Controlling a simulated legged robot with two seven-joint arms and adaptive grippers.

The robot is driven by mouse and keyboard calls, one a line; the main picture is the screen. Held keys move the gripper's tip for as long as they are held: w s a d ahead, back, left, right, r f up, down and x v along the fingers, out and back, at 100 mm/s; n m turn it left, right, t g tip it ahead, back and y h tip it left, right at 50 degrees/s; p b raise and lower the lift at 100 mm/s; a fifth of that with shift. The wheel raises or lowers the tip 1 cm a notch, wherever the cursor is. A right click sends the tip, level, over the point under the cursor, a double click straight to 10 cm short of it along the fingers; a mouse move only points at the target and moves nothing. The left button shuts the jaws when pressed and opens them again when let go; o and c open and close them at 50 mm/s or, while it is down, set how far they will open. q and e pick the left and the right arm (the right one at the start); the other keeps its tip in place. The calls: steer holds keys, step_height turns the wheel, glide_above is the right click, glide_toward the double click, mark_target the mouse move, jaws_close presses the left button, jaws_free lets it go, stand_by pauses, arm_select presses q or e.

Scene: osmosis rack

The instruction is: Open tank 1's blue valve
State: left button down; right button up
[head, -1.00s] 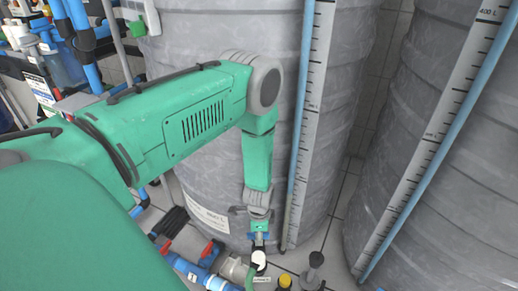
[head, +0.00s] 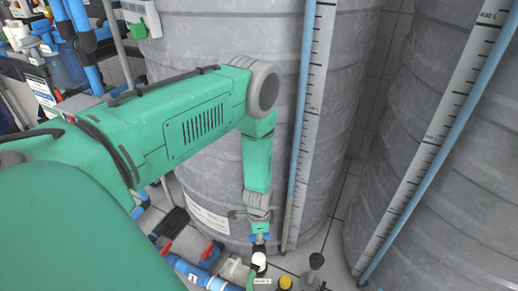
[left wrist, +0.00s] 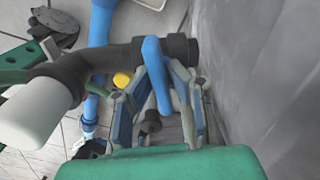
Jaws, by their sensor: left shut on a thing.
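The blue valve handle (left wrist: 155,65) shows in the left wrist view, fixed on a dark grey valve body (left wrist: 120,58) beside the grey tank wall. My left gripper (left wrist: 158,88) has one finger on each side of this handle and is shut on it. In the head view my left gripper (head: 260,240) points down at the foot of the large grey tank (head: 220,140), above a white pipe end (head: 259,259). In the head view the gripper largely hides the handle. My right gripper is in neither view.
Blue pipes with red handles (head: 209,252) run along the floor left of the gripper. A yellow cap (head: 285,283) and a dark grey fitting (head: 316,262) stand to its right. A second grey tank (head: 440,150) stands further right, with bare tiled floor between.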

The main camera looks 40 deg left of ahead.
arm_select(q)
steer(key=n+p, duration=0.1)
steer(key=n, duration=0.2)
steer(key=shift+w+r+n, duration=0.1)
steer(key=shift+w+n, duration=0.05)
steer(key=shift+n, duration=0.15)
steer(key=n, duration=0.4)
steer(key=shift+n+p, duration=0.3)
steer(key=shift+p, duration=0.1)
steer(key=n, duration=0.4)
steer(key=shift+w+a+n+p, duration=0.15)
steer(key=shift+n+p, duration=0.2)
steer(key=shift+n, duration=1.75)
steer(key=c, duration=1.6)
jaws_free()
